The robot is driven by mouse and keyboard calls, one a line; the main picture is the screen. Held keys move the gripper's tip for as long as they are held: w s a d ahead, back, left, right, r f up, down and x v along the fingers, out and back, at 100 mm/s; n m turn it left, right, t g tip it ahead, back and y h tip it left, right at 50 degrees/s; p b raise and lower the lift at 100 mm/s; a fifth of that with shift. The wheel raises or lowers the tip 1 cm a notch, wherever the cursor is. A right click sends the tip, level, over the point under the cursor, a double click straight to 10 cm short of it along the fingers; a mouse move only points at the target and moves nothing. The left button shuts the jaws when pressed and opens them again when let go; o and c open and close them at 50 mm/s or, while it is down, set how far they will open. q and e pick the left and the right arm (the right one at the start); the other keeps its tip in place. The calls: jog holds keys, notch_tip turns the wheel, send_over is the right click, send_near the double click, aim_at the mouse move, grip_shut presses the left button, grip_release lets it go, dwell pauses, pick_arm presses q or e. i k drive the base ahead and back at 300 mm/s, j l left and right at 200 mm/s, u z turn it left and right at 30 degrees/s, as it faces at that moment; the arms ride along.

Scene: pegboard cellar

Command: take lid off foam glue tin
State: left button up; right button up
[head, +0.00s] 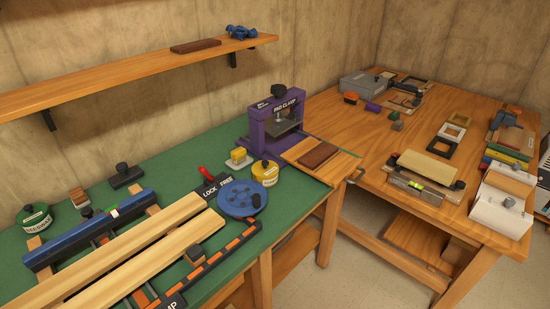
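Two round tins with dark-knobbed lids stand on the green bench top. The yellow tin (265,173) is beside the purple pad clamp. The green tin (34,218) is at the far left behind the blue bar. Each has a pale label too small to read, so I cannot tell which is the foam glue tin. Both tins are upright and their lids appear to be on. Neither of my grippers is in view.
The purple pad clamp (277,117) stands behind the yellow tin. A blue disc (236,198) lies in front of it. Long boards (140,247) and a blue bar (88,231) fill the left front. A wooden shelf (120,77) overhangs the back. Green surface behind the boards is mostly free.

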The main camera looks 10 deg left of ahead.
aim_at(263, 170)
jog(key=i+l+u, duration=0.1)
jog(key=i+l, duration=0.65)
